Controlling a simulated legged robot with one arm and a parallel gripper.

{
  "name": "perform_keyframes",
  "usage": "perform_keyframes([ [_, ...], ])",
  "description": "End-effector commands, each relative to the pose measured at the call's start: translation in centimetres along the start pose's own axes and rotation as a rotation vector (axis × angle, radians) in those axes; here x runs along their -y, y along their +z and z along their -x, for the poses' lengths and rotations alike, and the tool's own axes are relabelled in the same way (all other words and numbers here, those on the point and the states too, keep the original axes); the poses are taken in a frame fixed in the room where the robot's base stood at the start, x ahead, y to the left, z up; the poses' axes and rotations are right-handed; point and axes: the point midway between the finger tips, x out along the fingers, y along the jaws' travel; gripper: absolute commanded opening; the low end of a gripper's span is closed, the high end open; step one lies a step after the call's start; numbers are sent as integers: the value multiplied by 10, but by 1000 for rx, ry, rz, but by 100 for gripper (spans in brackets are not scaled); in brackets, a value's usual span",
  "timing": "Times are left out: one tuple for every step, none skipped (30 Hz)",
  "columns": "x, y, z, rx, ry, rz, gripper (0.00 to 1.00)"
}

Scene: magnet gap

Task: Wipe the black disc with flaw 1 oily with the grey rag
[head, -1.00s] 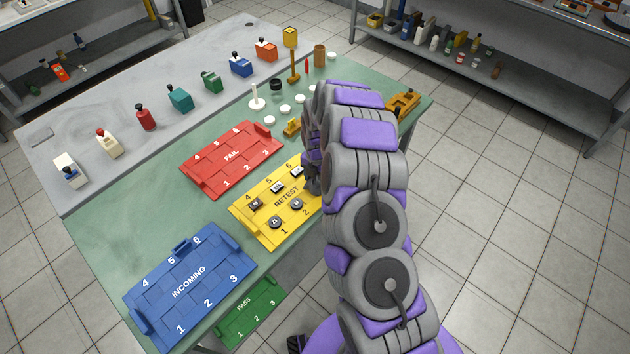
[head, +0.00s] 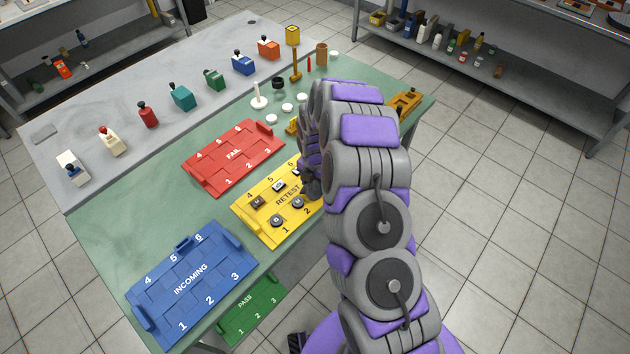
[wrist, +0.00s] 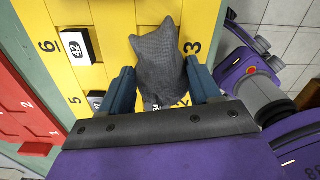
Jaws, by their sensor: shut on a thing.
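My gripper (wrist: 163,88) is shut on the grey rag (wrist: 158,55), which hangs between the two blue-grey fingers over the yellow RETEST tray (wrist: 112,22), beside its number 3. In the head view my gripper (head: 311,186) is at the tray's right end, largely hidden by my arm. Two dark round discs sit in the tray, one by number 1 (head: 276,220) and one by number 2 (head: 297,202). Their flaw marks are too small to read. Pale marking shows at the rag's lower edge; I cannot tell what it belongs to, nor whether the rag touches anything.
The tray also holds a brownish piece (head: 258,201) by 4 and a black-and-white block (head: 279,185) by 5. Another block (wrist: 77,46) lies by 6. The red FAIL tray (head: 205,181), blue INCOMING tray (head: 217,246) and green PASS tray (head: 225,326) surround it. Several bottles line the grey bench (head: 50,190).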

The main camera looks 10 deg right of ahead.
Motion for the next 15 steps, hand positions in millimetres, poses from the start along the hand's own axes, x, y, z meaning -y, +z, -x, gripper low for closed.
perform_keyframes([
  [0, 0, 0, 0, 0, 0, 33],
  [0, 0, 0, 0, 0, 0, 33],
  [0, 0, 0, 0, 0, 0, 33],
  [0, 1, 0, 0, 0, 0, 33],
  [0, 2, 0, 0, 0, 0, 33],
  [0, 3, 0, 0, 0, -1, 33],
  [0, 4, -1, 0, 0, -1, 33],
  [0, 5, -1, 0, 0, -2, 33],
  [0, 8, -1, 0, 0, -2, 33],
  [0, 10, -1, 0, 0, -2, 33],
  [0, 12, -1, 1, 0, -2, 33],
  [-1, 15, -1, 1, 1, -1, 33],
  [-1, 16, -1, 2, 1, -1, 33],
  [-1, 18, -1, 2, 1, -1, 33],
  [-1, 21, -1, 2, 1, -1, 33],
])
